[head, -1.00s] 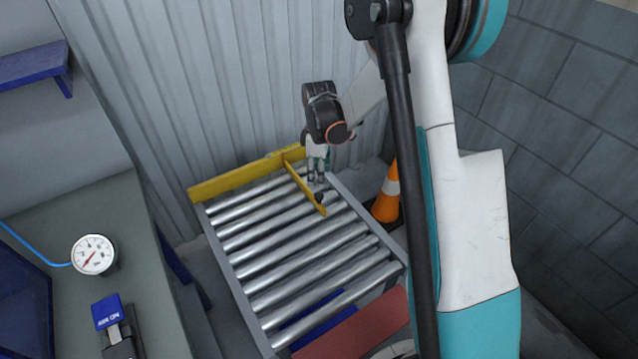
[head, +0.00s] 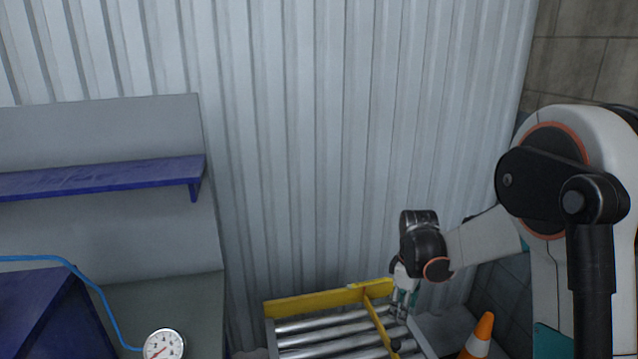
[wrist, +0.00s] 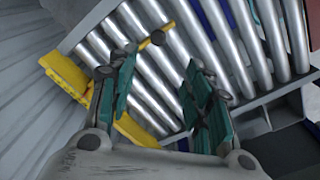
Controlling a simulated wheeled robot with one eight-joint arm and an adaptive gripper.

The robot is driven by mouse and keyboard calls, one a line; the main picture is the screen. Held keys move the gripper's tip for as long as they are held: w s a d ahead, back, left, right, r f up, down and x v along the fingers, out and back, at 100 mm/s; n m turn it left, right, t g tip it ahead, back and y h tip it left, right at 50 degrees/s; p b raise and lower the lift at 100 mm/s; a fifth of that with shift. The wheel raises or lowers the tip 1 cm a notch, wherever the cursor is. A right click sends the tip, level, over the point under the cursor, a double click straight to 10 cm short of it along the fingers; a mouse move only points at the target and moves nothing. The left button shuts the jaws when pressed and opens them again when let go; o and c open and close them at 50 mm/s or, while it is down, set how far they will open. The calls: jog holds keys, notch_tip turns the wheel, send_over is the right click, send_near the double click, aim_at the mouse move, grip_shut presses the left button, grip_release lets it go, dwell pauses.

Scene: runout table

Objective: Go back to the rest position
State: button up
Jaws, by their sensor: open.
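My gripper (head: 403,308) hangs low over the far right corner of the roller table (head: 325,338), to the right of the yellow divider (head: 379,325). In the wrist view, its two teal-padded fingers (wrist: 160,85) stand apart with nothing between them. The metal rollers (wrist: 225,50) show beyond the fingers. Most of the roller table is cut off below the head view.
A yellow rail (head: 312,303) closes the table's far end, before a corrugated wall (head: 320,130). An orange cone (head: 479,337) stands to the right. At left are a bench with a gauge (head: 164,345), a blue hose (head: 75,268) and a blue shelf (head: 100,178).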

jog(key=s+a+r+m+t, duration=0.3)
jog(key=s+r+m, duration=0.1)
jog(key=s+r, duration=0.85)
jog(key=s+a+r+m+t, duration=0.1)
jog(key=s+r+m+t, duration=0.1)
jog(key=s, duration=0.4)
jog(key=s+a+r+m+t, duration=0.1)
jog(key=s+r+m, duration=0.1)
jog(key=s+m, duration=0.2)
jog(key=shift+s+t, duration=0.4)
jog(key=shift+s, duration=1.35)
jog(key=shift+r, duration=0.1)
